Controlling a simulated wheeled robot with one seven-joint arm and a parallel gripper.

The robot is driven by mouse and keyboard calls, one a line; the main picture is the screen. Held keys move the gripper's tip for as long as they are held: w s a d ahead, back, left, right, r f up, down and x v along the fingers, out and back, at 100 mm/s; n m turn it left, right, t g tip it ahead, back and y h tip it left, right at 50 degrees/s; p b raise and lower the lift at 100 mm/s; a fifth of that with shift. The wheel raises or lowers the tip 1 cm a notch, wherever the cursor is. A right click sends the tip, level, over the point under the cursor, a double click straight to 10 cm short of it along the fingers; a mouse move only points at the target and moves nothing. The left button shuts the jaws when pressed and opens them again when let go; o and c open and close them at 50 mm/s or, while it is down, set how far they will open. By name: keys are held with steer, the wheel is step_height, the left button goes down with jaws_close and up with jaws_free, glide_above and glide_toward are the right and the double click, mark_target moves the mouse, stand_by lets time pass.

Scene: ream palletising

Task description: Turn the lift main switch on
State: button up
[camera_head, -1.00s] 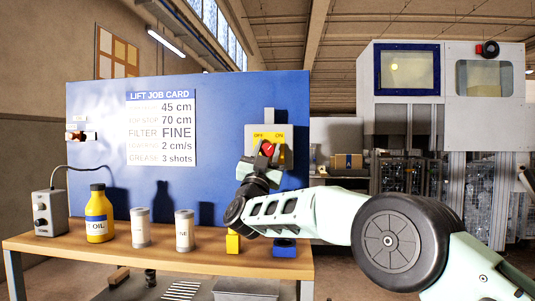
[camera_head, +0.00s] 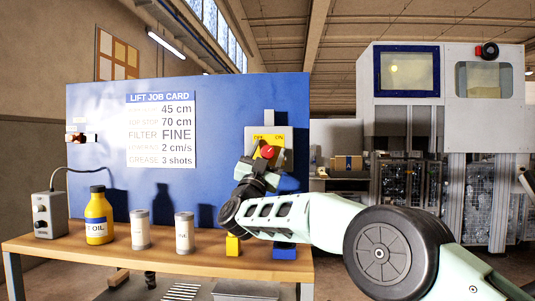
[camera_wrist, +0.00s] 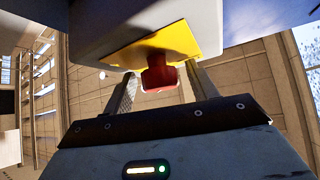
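The lift main switch (camera_head: 283,135) is a grey box with a yellow plate marked OFF and ON, on the right of the blue panel. Its red knob (camera_head: 268,152) shows just beyond my gripper (camera_head: 261,156). In the wrist view the red knob (camera_wrist: 159,76) sticks out from the yellow plate (camera_wrist: 180,47), between the two fingers of my gripper (camera_wrist: 160,76). The fingers are apart, with a gap seen on each side of the knob. Which way the knob points is hard to tell.
A job card (camera_head: 161,130) hangs on the blue panel (camera_head: 220,105). On the wooden bench (camera_head: 180,260) stand a yellow oil bottle (camera_head: 98,216), two pale canisters (camera_head: 140,230) and a grey control box (camera_head: 49,215). Yellow and blue blocks (camera_head: 284,252) lie under my arm.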

mark_target(266, 154)
steer(key=v, duration=0.5)
steer(key=s+a, duration=0.4)
steer(key=s, duration=0.7)
steer(key=shift+s+p, duration=0.15)
steer(key=shift+p, duration=0.25)
